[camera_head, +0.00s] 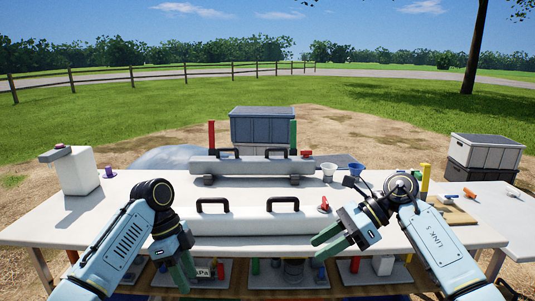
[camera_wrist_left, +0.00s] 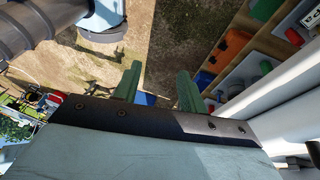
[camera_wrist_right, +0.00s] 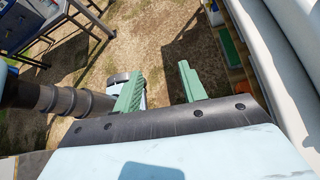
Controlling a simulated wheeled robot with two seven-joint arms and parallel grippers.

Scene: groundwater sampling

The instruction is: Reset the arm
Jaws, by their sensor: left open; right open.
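My left gripper (camera_head: 183,270) hangs at the front edge of the white table (camera_head: 130,192), its green fingers pointing down. In the left wrist view its two fingers (camera_wrist_left: 158,90) are apart with nothing between them. My right gripper (camera_head: 335,240) is over the table's front edge, right of the middle, its green fingers pointing left. In the right wrist view its fingers (camera_wrist_right: 160,88) are apart and empty, with dirt ground beyond. Neither gripper touches any object that I can see.
White (camera_head: 328,171) and blue (camera_head: 356,169) cups stand right of centre. A shelf with trays (camera_head: 290,274) is below.

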